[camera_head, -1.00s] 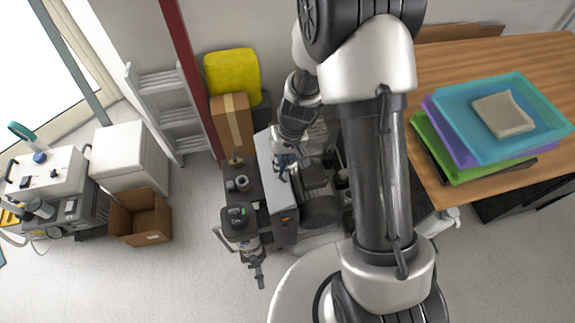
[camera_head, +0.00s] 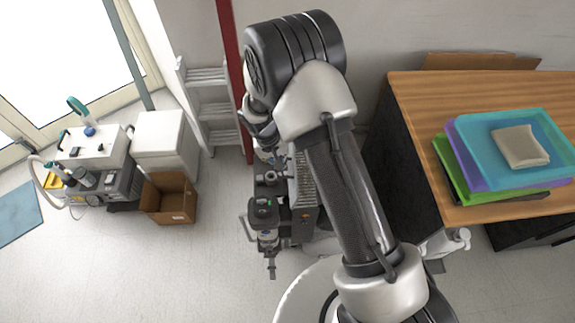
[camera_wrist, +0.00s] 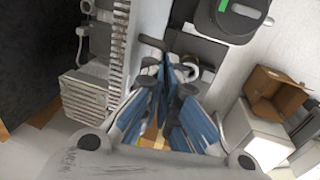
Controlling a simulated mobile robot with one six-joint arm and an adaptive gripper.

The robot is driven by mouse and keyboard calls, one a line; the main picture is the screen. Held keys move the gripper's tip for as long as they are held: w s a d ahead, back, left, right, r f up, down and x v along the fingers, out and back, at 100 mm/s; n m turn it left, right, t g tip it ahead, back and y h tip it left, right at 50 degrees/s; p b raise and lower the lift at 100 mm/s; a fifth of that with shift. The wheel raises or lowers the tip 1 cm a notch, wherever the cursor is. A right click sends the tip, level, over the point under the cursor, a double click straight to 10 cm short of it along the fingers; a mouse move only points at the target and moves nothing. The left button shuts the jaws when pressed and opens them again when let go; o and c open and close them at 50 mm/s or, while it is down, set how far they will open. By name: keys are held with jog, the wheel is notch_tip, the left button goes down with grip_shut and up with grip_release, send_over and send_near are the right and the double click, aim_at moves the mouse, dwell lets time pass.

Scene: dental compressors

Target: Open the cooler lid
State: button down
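The white cooler (camera_head: 162,135) stands on the floor in the left half of the head view, with its flat top facing up and looking closed. It also seems to show as the pale box at the right of the wrist view (camera_wrist: 250,132). My gripper (camera_wrist: 172,72) points over dark equipment in the wrist view, apart from the cooler. Its blue-padded fingers run close together towards the tips. I cannot tell whether a gap remains between them. In the head view my arm mostly hides the gripper, to the right of the cooler. I see nothing held.
An open cardboard box (camera_head: 168,200) stands just in front of the cooler. A grey ladder (camera_head: 208,105) and a red post (camera_head: 236,80) rise between it and my arm. Compressor equipment (camera_head: 266,215) stands below my arm. A wooden table (camera_head: 425,105) with stacked trays is right. Floor at front left is clear.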

jog(key=c, duration=2.4)
grip_release()
jog(key=shift+s+a+f+h+b, duration=0.1)
jog(key=shift+s+f+h+b, duration=0.1)
jog(key=shift+f, duration=0.25)
jog(key=shift+s+f+h+b, duration=0.15)
jog(key=shift+f+h, duration=0.05)
jog(key=shift+f, duration=0.25)
jog(key=c, duration=2.1)
grip_release()
jog(key=shift+r, duration=0.15)
jog(key=shift+o, duration=1.3)
jog(key=shift+w+d, duration=0.2)
jog(key=shift+d, duration=0.2)
jog(key=shift+o, duration=0.6)
jog(key=shift+w, duration=0.1)
jog(key=shift+a+p, duration=0.1)
jog(key=shift+p, duration=0.2)
jog(key=a+r, duration=0.4)
jog(key=a, duration=0.5)
jog(key=a+r+p, duration=0.1)
jog(key=a+r, duration=0.3)
jog(key=a, duration=0.5)
jog(key=shift+r, duration=0.35)
jog(key=shift+a, duration=0.1)
